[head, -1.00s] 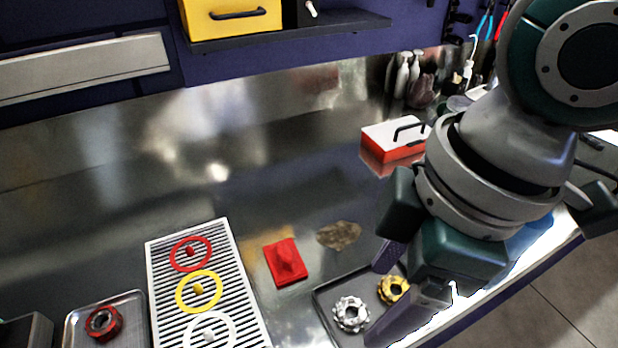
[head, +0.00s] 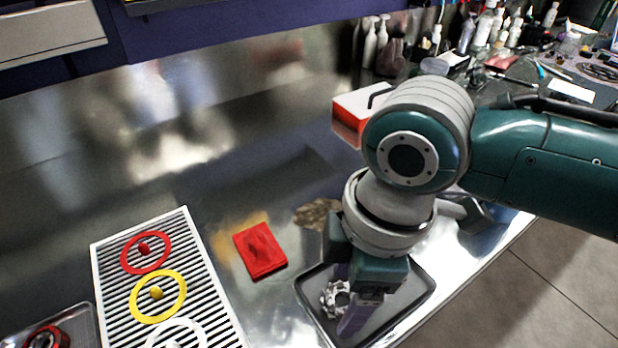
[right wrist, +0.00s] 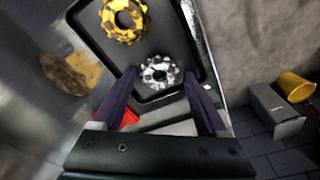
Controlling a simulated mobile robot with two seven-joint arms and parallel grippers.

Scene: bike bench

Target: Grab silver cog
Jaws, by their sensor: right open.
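The silver cog (head: 335,299) lies in a dark tray (head: 417,293) on the metal bench. It also shows in the right wrist view (right wrist: 160,72), between and just beyond my fingertips. My right gripper (head: 350,302) is open and points down over the tray, its fingers partly covering the cog in the head view. I cannot tell the exact height of the fingertips above it. A gold cog (right wrist: 124,20) lies beside the silver one in the right wrist view; my gripper hides it in the head view. My left gripper is not in view.
A red block-like item (head: 260,251) lies left of the tray, near a brown patch (head: 316,213). A slatted white rack (head: 112,262) with coloured rings stands further left, beside another tray with a red cog (head: 46,338). A red-and-white toolbox (head: 350,118) stands behind my arm.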

